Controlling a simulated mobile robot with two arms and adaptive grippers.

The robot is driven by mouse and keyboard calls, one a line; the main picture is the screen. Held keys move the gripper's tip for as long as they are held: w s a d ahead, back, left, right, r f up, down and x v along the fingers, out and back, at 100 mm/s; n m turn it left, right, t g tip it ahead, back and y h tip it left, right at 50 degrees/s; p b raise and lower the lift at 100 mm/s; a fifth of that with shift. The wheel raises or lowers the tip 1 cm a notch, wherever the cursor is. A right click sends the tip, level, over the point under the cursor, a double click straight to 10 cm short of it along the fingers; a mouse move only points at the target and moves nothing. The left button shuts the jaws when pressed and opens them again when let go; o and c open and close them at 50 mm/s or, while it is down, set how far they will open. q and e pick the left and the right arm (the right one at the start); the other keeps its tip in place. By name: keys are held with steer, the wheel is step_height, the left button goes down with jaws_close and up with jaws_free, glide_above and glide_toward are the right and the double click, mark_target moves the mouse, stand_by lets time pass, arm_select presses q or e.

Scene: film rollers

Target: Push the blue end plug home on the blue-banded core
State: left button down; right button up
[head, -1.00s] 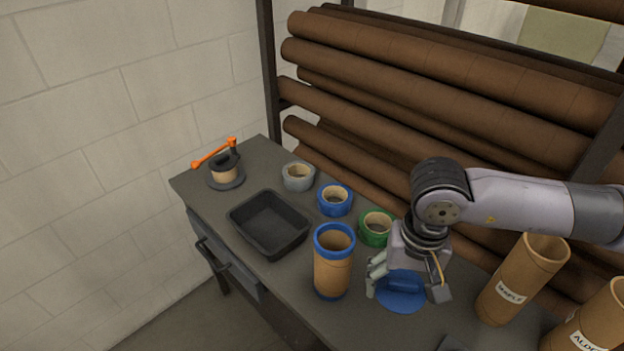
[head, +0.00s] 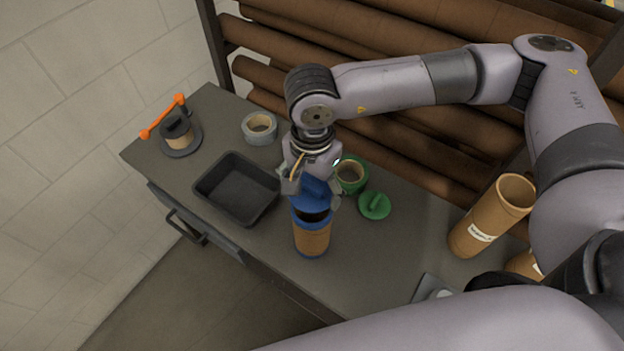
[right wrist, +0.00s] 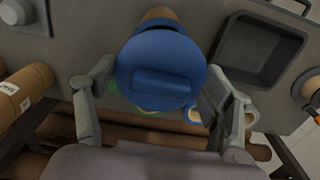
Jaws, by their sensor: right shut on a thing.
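My right gripper (head: 312,196) is shut on the blue end plug (head: 315,188), a round disc with a raised grip bar. It holds the plug just above the open top of the blue-banded core (head: 312,240). The core is a brown tube standing upright on the bench. A dark gap shows between plug and core mouth in the head view. In the right wrist view the plug (right wrist: 160,62) lies between the fingers and hides most of the core (right wrist: 160,14). My left gripper is not in view.
A black tray (head: 205,200) lies left of the core. A grey tape roll (head: 259,128) and an orange-handled spool (head: 180,138) are further back. A labelled tube (head: 490,215) stands right.

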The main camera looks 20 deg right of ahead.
step_height(320, 180, down, 3)
steer(key=shift+f+b, duration=0.1)
steer(key=shift+b, duration=0.5)
steer(key=shift+f+b, duration=0.85)
steer(key=shift+b, duration=0.3)
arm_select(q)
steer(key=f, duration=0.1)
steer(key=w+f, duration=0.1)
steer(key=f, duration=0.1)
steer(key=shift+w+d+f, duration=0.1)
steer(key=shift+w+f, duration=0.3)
arm_select(e)
steer(key=shift+f+b, duration=0.1)
steer(key=shift+b, duration=0.2)
arm_select(q)
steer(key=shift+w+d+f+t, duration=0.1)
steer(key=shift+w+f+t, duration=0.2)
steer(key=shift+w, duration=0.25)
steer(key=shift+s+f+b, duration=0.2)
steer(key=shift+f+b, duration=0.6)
steer(key=shift+b, duration=0.1)
